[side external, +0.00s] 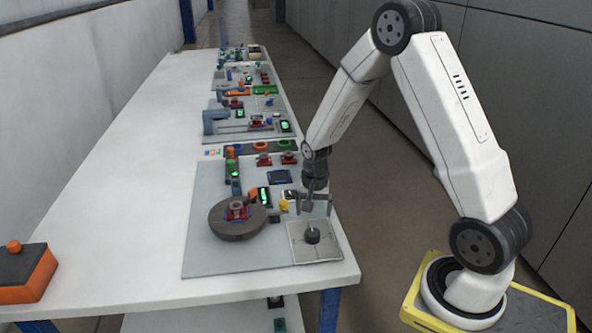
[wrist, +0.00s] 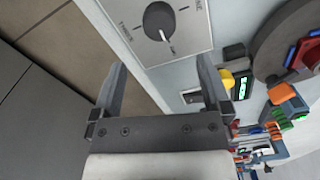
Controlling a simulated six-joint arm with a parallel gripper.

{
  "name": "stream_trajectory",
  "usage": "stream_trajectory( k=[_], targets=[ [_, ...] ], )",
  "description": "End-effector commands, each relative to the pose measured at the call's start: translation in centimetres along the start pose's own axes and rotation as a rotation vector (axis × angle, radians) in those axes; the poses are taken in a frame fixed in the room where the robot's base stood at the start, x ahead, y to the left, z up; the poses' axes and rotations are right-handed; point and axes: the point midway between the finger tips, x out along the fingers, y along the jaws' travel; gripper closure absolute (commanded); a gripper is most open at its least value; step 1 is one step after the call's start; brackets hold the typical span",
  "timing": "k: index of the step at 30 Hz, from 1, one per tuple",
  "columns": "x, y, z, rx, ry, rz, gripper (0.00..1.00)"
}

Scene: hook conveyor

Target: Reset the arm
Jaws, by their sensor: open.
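My gripper (side external: 315,203) is open and empty. It hangs above the right edge of the white table (side external: 110,180), just behind a light square plate with a dark knob. In the wrist view, the two fingers of my gripper (wrist: 162,75) are spread wide with nothing between them. The dark knob (wrist: 159,20) is ahead of the fingertips and apart from them. It also shows in the side view (side external: 312,235).
A dark round turntable (side external: 238,222) with a red and blue piece on it stands left of my gripper. A yellow button (side external: 283,205) and a green-lit display (side external: 264,196) are close by. Several more stations line the table behind. An orange box (side external: 27,273) is at front left.

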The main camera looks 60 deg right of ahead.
Motion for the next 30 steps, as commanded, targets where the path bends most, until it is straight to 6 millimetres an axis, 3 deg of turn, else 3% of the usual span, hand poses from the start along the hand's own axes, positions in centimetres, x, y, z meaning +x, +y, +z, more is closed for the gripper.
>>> stream_trajectory(
  k=[11, 16, 23, 30],
  targets=[
    [-0.2, -0.1, 0.2, -0.012, 0.002, -0.002, 0.02],
    [-1.2, -0.4, 1.3, -0.088, 0.016, -0.014, 0.02],
    [-4.1, -0.9, 5.1, -0.327, 0.060, -0.046, 0.02],
    [-7.0, -0.5, 10.1, -0.649, 0.122, -0.084, 0.02]
  ],
)
